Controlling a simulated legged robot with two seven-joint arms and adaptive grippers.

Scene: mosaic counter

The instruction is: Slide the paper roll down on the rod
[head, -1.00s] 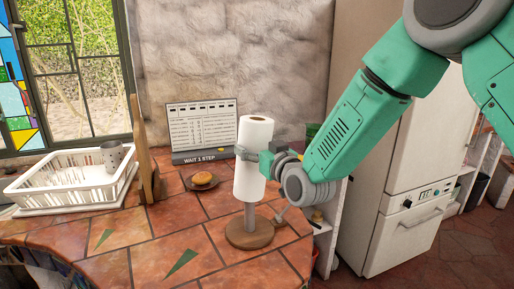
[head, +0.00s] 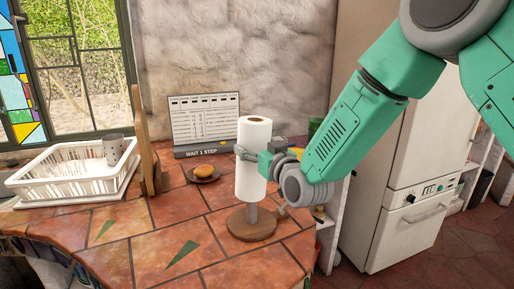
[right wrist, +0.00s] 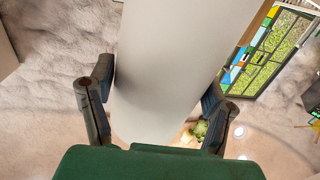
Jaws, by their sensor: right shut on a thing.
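The white paper roll (head: 252,184) stands upright around the grey rod (head: 252,214) of a holder with a round wooden base (head: 252,224). A short piece of rod shows between the roll's lower end and the base, so the roll is above the base. My right gripper (head: 250,154) is shut on the roll near its upper part, coming from the right. In the right wrist view the roll (right wrist: 165,65) fills the middle, with a finger on each side of it. My left gripper is not in view.
A white dish rack (head: 72,174) with a grey cup (head: 114,149) stands at the left. A wooden board (head: 146,150), a plate with a bun (head: 204,171) and a sign panel (head: 205,125) are behind the roll. The tiled counter (head: 130,235) in front is clear.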

